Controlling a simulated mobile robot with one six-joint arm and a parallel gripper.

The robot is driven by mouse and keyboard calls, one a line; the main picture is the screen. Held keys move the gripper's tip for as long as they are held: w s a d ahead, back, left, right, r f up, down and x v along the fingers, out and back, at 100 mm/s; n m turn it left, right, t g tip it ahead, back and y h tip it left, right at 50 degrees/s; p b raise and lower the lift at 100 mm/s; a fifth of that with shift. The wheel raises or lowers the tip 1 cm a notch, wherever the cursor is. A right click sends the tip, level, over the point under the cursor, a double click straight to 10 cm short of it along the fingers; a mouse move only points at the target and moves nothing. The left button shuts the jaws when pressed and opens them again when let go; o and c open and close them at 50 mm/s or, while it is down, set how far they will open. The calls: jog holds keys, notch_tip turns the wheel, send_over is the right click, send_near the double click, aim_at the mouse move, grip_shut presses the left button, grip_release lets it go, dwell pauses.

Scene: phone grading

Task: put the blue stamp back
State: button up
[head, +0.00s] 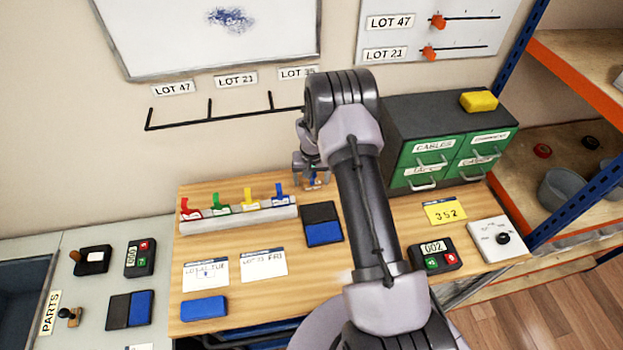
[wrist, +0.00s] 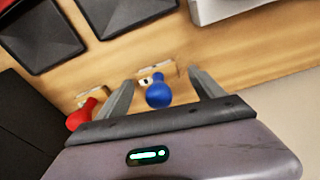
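The blue stamp (wrist: 158,93) has a round blue handle on a small wooden base and stands on the wooden worktop. In the wrist view its handle is between the two fingers of my gripper (wrist: 160,77), with gaps on both sides. My gripper is open. In the head view, my gripper (head: 312,172) is low over the back of the worktop, left of the cabinet, partly hiding the blue stamp (head: 314,183). A red stamp (wrist: 82,115) stands to the left of it in the wrist view, outside the fingers.
A dark cabinet with green drawers (head: 432,147) stands close on the right. A rack of coloured clips (head: 240,215) is to the left. An open ink pad (head: 322,233) lies in front, with two cards (head: 264,262) nearby.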

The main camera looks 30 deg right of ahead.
jog(key=r, duration=0.4)
jog(key=s+r, duration=0.1)
jog(key=r, duration=0.3)
jog(key=r+p, duration=0.1)
jog(key=r, duration=0.3)
jog(key=shift+s+a, duration=0.15)
jog(key=shift+a, duration=0.15)
jog(key=s+a+r+t, duration=0.1)
jog(key=s+a+r, duration=0.15)
jog(key=r, duration=0.45)
jog(key=s+a+r, duration=0.1)
jog(key=a+r, duration=0.2)
jog(key=r, duration=0.4)
jog(key=s+a+r+t+y, duration=0.1)
jog(key=s+a+r+t, duration=0.1)
jog(key=s+a+r, duration=0.95)
jog(key=s, duration=0.6)
jog(key=s+a+r+t+y, duration=0.1)
jog(key=s+a+r, duration=0.1)
jog(key=s, duration=0.6)
jog(key=shift+s+a+r+t+y, duration=0.2)
jog(key=shift+s+a+t+y, duration=0.1)
jog(key=shift+s+a, duration=0.1)
